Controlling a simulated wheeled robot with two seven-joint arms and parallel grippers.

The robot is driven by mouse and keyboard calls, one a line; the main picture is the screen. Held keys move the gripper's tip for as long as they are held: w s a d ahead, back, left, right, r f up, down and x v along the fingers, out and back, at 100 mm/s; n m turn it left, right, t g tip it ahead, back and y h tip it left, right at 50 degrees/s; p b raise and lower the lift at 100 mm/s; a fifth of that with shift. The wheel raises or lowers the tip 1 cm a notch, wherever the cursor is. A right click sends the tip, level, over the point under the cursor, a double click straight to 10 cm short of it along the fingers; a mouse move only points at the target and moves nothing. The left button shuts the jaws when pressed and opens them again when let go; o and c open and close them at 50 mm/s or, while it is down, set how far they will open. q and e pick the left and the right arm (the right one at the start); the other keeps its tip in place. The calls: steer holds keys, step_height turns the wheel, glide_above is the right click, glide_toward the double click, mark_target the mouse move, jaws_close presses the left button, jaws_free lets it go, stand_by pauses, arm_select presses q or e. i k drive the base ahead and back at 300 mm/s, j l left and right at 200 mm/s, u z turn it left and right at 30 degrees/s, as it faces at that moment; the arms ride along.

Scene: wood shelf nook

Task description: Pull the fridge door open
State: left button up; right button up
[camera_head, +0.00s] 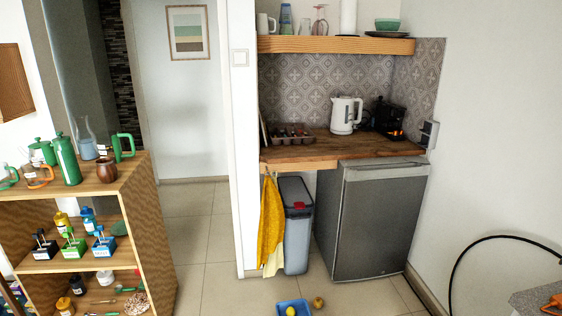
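The small grey fridge (378,225) stands under the right part of the wooden counter in the camera_head view. Its door faces me and is shut. A lighter strip runs along the door's top edge (386,165), and a small light mark sits low on the door front. Neither of my grippers is in view, and nothing touches the fridge.
A grey bin (297,232) and yellow cloth (270,225) stand left of the fridge. On the floor in front are a blue container (293,307) and a brown round thing (318,302). A loaded wooden shelf (145,215) stands left; a black hose (480,240) curves at right.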

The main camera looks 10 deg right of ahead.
mark_target(381, 207)
steer(key=i+l+z, duration=0.2)
steer(key=i+z, duration=0.25)
steer(key=i, duration=0.15)
steer(key=i+z, duration=0.45)
steer(key=i, duration=0.15)
steer(key=i+j+z, duration=0.3)
steer(key=i+z, duration=0.15)
steer(key=i, duration=0.1)
